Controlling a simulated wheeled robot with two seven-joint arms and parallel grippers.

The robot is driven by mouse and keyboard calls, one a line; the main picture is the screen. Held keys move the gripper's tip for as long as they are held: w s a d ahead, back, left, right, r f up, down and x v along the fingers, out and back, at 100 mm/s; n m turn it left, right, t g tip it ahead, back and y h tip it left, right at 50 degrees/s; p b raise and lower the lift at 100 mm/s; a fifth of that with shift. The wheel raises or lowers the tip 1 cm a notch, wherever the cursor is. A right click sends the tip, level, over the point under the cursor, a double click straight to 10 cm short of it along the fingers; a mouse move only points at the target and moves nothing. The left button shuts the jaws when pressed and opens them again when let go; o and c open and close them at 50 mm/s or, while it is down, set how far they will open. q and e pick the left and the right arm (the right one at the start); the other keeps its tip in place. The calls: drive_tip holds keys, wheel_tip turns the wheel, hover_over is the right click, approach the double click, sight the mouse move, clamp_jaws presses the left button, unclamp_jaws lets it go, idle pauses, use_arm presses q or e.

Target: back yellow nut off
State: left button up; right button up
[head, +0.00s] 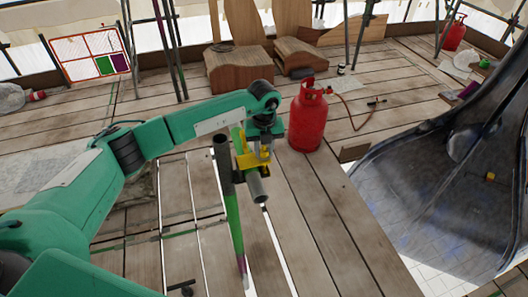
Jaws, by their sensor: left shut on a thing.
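A yellow fitting (252,160), which seems to hold the yellow nut, sits on a coupler beside an upright scaffold pole (232,210). The pole is grey at the top, green lower down and purple near its foot. A short grey tube (257,187) sticks out of the coupler towards me. My left gripper (264,152) comes down from above and is shut at the yellow fitting. Its fingers are small in view and partly hide the nut, so its thread cannot be seen. My right gripper is not in view.
A red gas bottle (307,118) with a hose stands close to the right of my left gripper. A large dark curved metal shell (450,190) fills the right side. Wooden blocks (238,70) stand at the back. Plank decking has open gaps below the pole.

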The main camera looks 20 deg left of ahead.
use_arm(q)
drive_tip(key=n+b, duration=0.1)
drive_tip(key=n, duration=0.3)
drive_tip(key=shift+w+r+b, duration=0.1)
drive_tip(key=shift+b, duration=0.2)
drive_tip(key=shift+n, duration=0.5)
drive_tip(key=o, duration=1)
drive_tip(key=shift+c, duration=0.2)
